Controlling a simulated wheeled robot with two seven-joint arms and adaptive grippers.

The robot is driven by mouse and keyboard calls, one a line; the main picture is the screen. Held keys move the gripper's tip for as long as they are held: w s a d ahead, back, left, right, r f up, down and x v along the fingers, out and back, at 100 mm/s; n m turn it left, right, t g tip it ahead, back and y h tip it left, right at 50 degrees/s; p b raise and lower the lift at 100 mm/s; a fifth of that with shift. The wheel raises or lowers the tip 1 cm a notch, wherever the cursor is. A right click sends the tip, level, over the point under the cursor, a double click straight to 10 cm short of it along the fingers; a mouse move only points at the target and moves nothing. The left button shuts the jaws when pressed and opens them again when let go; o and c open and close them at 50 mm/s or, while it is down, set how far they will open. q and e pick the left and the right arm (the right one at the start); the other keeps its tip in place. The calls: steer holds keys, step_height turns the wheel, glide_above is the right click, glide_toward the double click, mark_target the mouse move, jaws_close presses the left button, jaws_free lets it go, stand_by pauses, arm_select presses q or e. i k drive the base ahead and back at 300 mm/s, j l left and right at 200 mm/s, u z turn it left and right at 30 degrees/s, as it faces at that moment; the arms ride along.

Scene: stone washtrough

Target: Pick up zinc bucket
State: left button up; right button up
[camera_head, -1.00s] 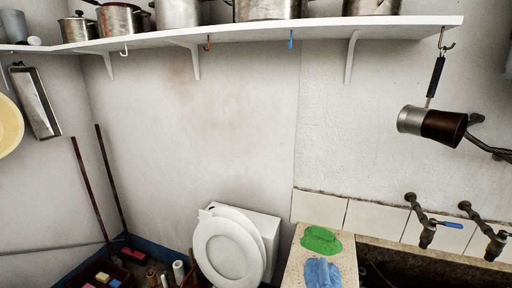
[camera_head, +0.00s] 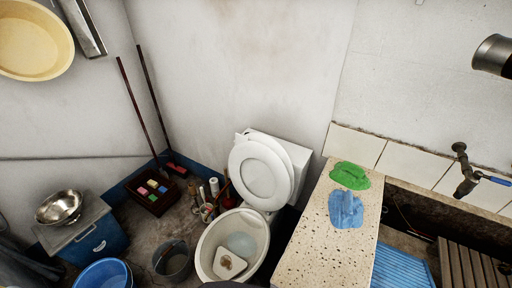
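A grey metal bucket (camera_head: 174,262), which looks like the zinc bucket, stands upright on the floor at the lower left of the head view. Its mouth faces up and a thin handle shows at its rim. Neither of my grippers is in view.
A blue box (camera_head: 90,243) bears a metal bowl (camera_head: 59,207). A brown crate (camera_head: 148,202) stands behind. A speckled counter (camera_head: 318,238) is to the right.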

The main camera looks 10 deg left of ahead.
mark_target(171, 260)
steer(key=k+j+u, duration=0.1)
steer(key=u, duration=0.35)
steer(key=k+j+u, duration=0.1)
steer(key=j+u, duration=0.2)
steer(key=u, duration=0.15)
steer(key=j+u, duration=0.2)
steer(key=u, duration=0.25)
steer(key=k+l+z, duration=0.1)
steer(key=z, duration=0.95)
steer(key=j+u, duration=0.15)
steer(key=u, duration=0.9)
